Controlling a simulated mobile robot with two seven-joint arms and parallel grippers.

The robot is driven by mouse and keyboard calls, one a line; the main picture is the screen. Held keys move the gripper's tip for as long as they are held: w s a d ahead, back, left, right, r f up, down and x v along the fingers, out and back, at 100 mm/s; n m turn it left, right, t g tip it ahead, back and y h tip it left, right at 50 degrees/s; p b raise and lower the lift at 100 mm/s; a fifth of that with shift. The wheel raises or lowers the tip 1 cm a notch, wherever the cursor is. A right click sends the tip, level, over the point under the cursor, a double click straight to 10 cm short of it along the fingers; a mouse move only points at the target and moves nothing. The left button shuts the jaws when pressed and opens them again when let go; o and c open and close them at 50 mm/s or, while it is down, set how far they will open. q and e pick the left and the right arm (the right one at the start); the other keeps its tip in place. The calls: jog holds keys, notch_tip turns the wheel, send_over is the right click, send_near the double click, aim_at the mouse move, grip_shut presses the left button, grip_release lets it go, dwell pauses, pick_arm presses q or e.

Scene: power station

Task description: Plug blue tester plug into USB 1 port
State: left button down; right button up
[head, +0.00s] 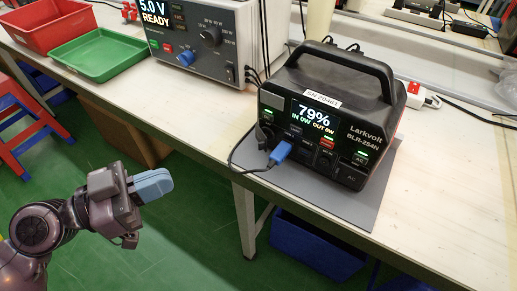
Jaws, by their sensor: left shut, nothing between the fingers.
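The blue tester plug (280,153) is at the front panel of the black power station (330,115), at the lower left below the screen. Its tip meets the panel in the port row and it looks seated there, but the port label is too small to read. A dark cable runs from its outer end and loops left. The power station stands upright with its screen lit at 79%. My left gripper (168,181) is shut and empty, its blue-grey fingers together. It is off the table's front edge, left of the plug and well apart from it. My right gripper is out of view.
The power station stands on a grey mat (370,200) on the pale table (180,105). A grey bench supply (205,45) reading 5.0 V READY stands behind left. A green tray (100,55) and a red bin (45,25) are further left. A white-and-red power strip (417,95) lies behind right.

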pick_arm(q)
jog(key=p, duration=0.3)
send_near(258, 139)
jog(key=d+r, duration=0.1)
jog(key=d, duration=0.4)
jog(key=shift+d, duration=0.7)
jog(key=shift+w+d, duration=0.1)
jog(key=shift+d, duration=0.1)
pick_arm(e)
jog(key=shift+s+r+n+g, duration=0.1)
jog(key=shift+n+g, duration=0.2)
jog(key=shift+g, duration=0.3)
